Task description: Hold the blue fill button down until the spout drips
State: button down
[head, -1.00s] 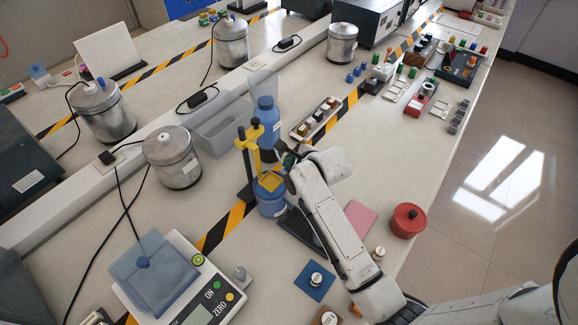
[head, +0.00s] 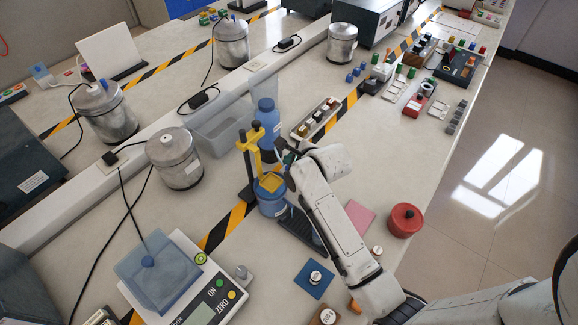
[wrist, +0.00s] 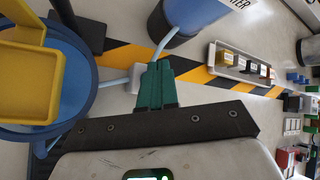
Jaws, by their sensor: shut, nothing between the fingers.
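My gripper (wrist: 155,86) shows green fingers shut together with nothing between them. In the head view it is by the right side of a blue vessel (head: 272,207) with a yellow tray (head: 270,184) on top. In the wrist view its tips overlap a small pale block (wrist: 137,76) on a light blue tube (wrist: 112,84); I cannot tell whether they touch. The tube runs towards a blue water bottle (head: 267,118), which also shows in the wrist view (wrist: 192,14). I cannot make out the fill button; the fingers may hide it. No drip is visible.
A yellow clamp (head: 250,138) on a dark stand rises left of my gripper. A rack of small bottles (head: 315,118) stands beyond it. A black grid tray (head: 300,226), a pink sheet (head: 357,217) and a red pot (head: 404,220) lie nearer the bench edge.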

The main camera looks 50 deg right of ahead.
jog(key=shift+r+p, duration=2.2)
jog(key=shift+r, duration=0.35)
jog(key=shift+f, duration=0.1)
